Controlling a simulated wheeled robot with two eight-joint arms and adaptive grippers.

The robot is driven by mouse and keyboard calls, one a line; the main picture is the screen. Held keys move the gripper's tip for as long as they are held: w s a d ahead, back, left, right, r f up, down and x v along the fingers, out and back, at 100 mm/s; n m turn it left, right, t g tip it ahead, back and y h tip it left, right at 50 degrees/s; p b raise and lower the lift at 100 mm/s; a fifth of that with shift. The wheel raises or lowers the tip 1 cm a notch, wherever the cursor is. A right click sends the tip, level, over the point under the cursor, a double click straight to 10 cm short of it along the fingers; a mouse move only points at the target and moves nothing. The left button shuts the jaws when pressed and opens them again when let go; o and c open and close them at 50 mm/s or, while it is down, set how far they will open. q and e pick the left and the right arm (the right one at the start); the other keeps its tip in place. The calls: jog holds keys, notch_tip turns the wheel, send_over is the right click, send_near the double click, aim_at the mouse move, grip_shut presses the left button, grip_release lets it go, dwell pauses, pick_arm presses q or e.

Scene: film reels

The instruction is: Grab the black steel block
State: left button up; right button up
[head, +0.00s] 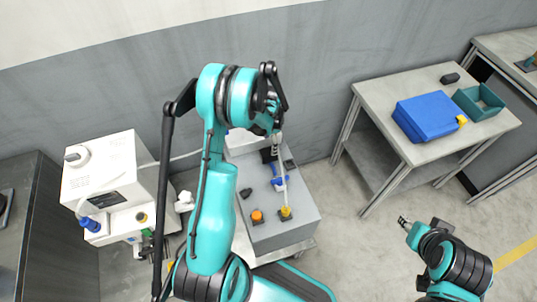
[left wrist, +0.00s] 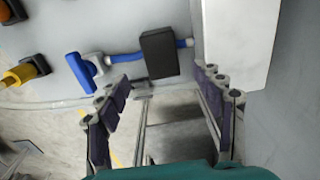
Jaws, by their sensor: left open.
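A black block (left wrist: 159,53) is in the left wrist view, beside a blue pipe on the grey machine top. It lies beyond the fingertips, between their lines, and nothing grips it. My left gripper (left wrist: 158,86) is open and empty, its two dark-padded fingers spread apart. In the head view, my left gripper (head: 275,128) hangs over the back of the grey machine (head: 280,234), and a dark block shape (head: 269,155) shows just below it, partly hidden. My right gripper (head: 406,221) is at the lower right, away from the machine; its opening is too small to judge.
A yellow knob (head: 286,212), an orange knob (head: 257,216) and blue fittings (head: 280,184) stand on the machine top. A white machine (head: 104,180) is at left. The right table (head: 395,95) carries a blue case (head: 428,117), a teal tray (head: 480,103) and a small black object (head: 450,78).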

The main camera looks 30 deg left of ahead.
aim_at(268, 151)
pick_arm(q)
notch_tip(268, 151, down, 2)
jog(key=shift+f+b, duration=0.2)
jog(key=shift+b, duration=0.2)
jog(key=f+b, duration=0.1)
jog(key=f, duration=0.2)
jog(key=f+b, duration=0.1)
jog(key=f, duration=0.1)
jog(key=shift+s+a+b, duration=0.1)
jog(key=shift+a+b, duration=0.2)
jog(key=shift+b, duration=0.05)
jog(key=shift+r, duration=0.1)
jog(key=shift+c, duration=1.2)
grip_shut()
